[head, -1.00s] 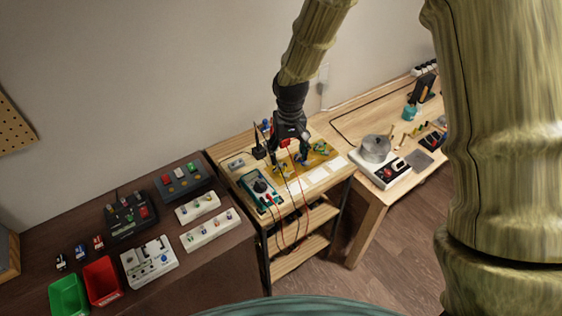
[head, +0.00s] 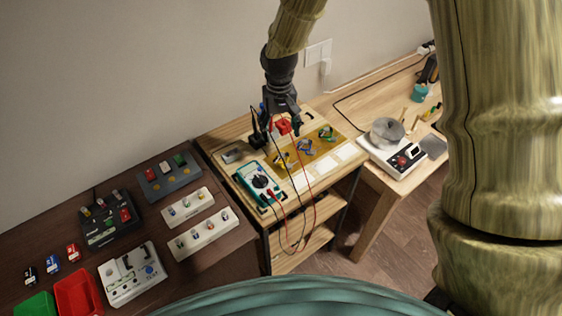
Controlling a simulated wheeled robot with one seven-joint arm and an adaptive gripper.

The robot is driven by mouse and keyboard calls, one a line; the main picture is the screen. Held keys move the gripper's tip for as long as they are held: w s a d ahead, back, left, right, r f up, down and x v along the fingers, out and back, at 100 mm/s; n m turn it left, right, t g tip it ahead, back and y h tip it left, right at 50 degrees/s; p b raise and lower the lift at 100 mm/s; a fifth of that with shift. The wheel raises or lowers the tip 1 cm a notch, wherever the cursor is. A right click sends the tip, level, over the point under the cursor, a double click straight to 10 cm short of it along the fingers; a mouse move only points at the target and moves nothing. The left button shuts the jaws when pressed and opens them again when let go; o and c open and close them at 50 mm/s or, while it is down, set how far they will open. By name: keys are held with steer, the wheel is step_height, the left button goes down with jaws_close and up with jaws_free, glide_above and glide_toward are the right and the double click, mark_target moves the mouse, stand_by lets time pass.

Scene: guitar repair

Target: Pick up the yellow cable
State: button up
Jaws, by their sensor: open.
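Several small coiled cables lie in a row on a tan mat (head: 310,158) on the small wooden bench. The one nearest the multimeter looks yellow (head: 281,160), though it is too small to be sure. Another coil (head: 305,146) looks bluish, and a third (head: 326,133) lies at the right end. My gripper (head: 281,121) is open, over the back part of the bench, behind the coils in the picture. A red thing (head: 283,127) shows at its fingers; I cannot tell whether they touch it. I see no cable between the fingers.
A teal multimeter (head: 260,182) with red and black leads hanging over the bench's front edge stands left of the mat. White cards (head: 325,165) lie in front. A dark table (head: 215,258) with pedals is left; a wooden table (head: 375,105) with a pot (head: 387,131) is right.

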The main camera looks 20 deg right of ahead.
steer(key=p, duration=0.2)
glide_above(281, 153)
steer(key=shift+s+a+f, duration=0.1)
steer(key=shift+s+f, duration=0.05)
steer(key=shift+f, duration=1.3)
steer(key=shift+s+a+f, duration=0.1)
steer(key=shift+f, duration=1.35)
steer(key=shift+w+d+f+p, duration=0.1)
steer(key=shift+d+f+p, duration=0.1)
steer(key=shift+f+p, duration=0.95)
steer(key=shift+f, duration=1.5)
steer(key=c, duration=1)
